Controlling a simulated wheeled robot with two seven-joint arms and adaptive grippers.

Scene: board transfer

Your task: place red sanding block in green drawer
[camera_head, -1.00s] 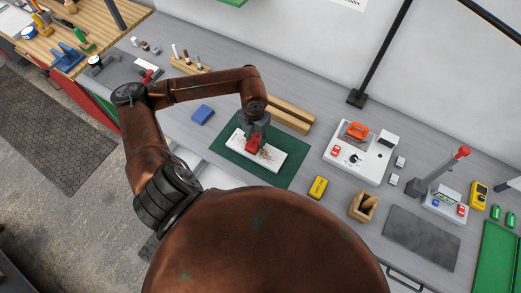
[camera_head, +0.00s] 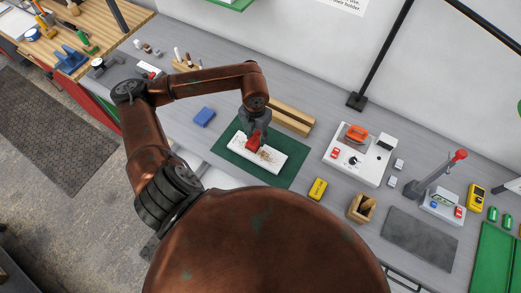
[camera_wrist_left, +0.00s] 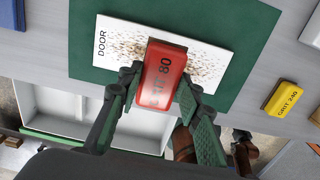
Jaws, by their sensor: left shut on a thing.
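The red sanding block (camera_head: 255,139), marked as grit 80 in the left wrist view (camera_wrist_left: 162,75), is held between the fingers of my left gripper (camera_head: 257,128). My left gripper (camera_wrist_left: 160,90) is shut on its sides. The block is over the white, brown-speckled board labelled DOOR (camera_wrist_left: 120,45); I cannot tell whether it touches it. An open drawer with a white inside (camera_wrist_left: 65,105) and a green front edge (camera_wrist_left: 52,141) shows below the bench edge in the left wrist view. My body hides most of it in the head view. My right gripper is not in view.
The board lies on a green mat (camera_head: 229,149). A blue block (camera_head: 204,116) is left of it and a yellow block (camera_head: 317,188) right. Wooden bars (camera_head: 290,117) lie behind. A white control box (camera_head: 360,153) and a wooden holder (camera_head: 361,208) stand further right.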

